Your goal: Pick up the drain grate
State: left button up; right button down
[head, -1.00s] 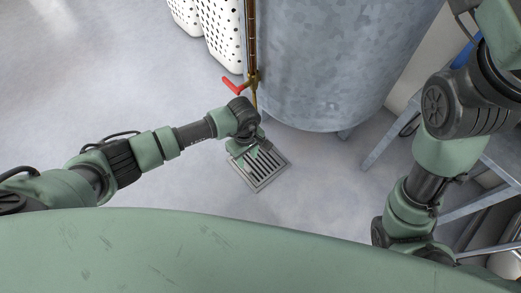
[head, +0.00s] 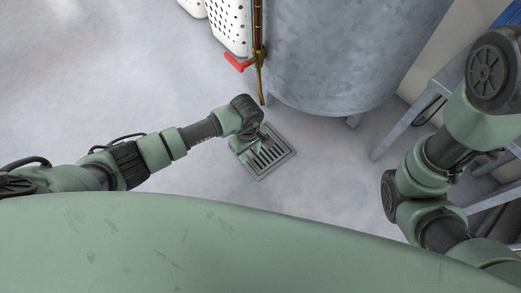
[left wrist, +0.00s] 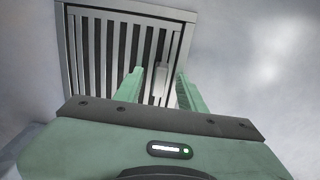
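The drain grate (head: 268,157) is a square grey metal grate with dark slots, on the floor in front of the metal tank. Its upper left part is covered by my left wrist in the head view. In the left wrist view, the grate (left wrist: 100,45) fills the upper left. My left gripper (left wrist: 160,78) is over the grate, its two green fingers apart. A small pale upright piece shows between the fingers, with gaps on both sides. I cannot tell whether the fingertips touch the grate. My right arm is at the right in the head view, but its gripper is out of view.
A large galvanized tank (head: 325,50) on short legs stands just behind the grate. A brass pipe with a red valve handle (head: 238,63) runs down its left side. White perforated baskets (head: 229,25) stand behind. A metal-legged table (head: 415,118) is at right. Floor at left is clear.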

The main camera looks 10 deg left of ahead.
pick_arm(q)
grip_shut()
jog(key=shift+r, duration=0.1)
dwell(1.2)
